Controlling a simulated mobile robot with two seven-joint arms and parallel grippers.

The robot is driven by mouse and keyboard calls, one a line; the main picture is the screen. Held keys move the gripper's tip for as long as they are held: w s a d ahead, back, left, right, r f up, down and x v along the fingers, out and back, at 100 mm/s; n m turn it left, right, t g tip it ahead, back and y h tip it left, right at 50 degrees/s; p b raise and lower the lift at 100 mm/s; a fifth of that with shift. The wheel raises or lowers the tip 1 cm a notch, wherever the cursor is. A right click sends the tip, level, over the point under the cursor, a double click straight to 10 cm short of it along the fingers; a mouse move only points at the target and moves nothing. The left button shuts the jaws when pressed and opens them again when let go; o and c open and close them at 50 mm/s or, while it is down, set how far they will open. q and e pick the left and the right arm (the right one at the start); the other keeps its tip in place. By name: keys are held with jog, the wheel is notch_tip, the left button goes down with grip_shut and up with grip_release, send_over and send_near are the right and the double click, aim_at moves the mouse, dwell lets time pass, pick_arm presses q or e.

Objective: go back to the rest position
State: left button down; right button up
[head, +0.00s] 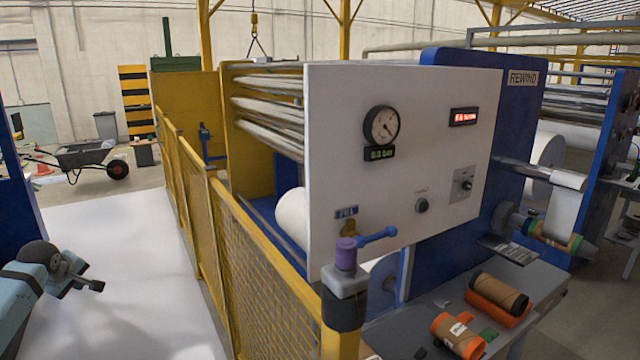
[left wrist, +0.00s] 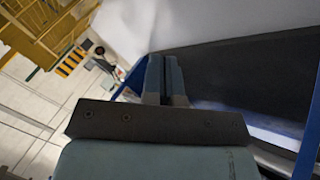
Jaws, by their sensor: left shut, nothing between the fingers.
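My left gripper (head: 88,282) is at the lower left in the head view, at the end of its pale blue and dark grey arm. It is clear of the fence and the machine. In the left wrist view its two fingers (left wrist: 164,78) lie together, with nothing between them. My right gripper shows in neither view.
A yellow mesh fence (head: 252,272) runs to the right of my left gripper. Behind it stands a white control panel (head: 385,165) with gauge and blue valve handle (head: 376,237). Orange and brown rolls (head: 497,296) lie on a grey bench. White floor (head: 130,255) beside my gripper is clear.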

pick_arm(q)
jog(key=w+r+m+t+y, duration=0.3)
jog(key=w+r+m+t, duration=0.3)
jog(key=r+m+t, duration=0.95)
jog(key=s+d+f+m+g+h, duration=0.2)
jog(key=s+d+f+g, duration=0.15)
jog(key=d+f, duration=0.5)
jog(key=s+d+f+m+g+h, duration=0.15)
jog(key=s+d+f, duration=0.4)
jog(key=f, duration=0.65)
jog(key=s+d+f+m+g+h, duration=0.1)
jog(key=s+d+f+g+h, duration=0.2)
jog(key=d+f, duration=0.6)
jog(key=s+d+f+n+g, duration=0.1)
jog(key=s+d+f, duration=0.3)
jog(key=s, duration=0.6)
jog(key=s+d+f+g+h, duration=0.1)
jog(key=s+d+f, duration=0.3)
jog(key=s+d, duration=0.5)
jog(key=s+d+f+n+g+h, duration=0.1)
jog(key=s+d+f, duration=0.3)
jog(key=s, duration=0.9)
jog(key=d, duration=0.3)
jog(key=shift+f+n, duration=0.2)
jog(key=shift+n, duration=0.1)
jog(key=shift+s+g, duration=0.1)
jog(key=shift+g, duration=0.15)
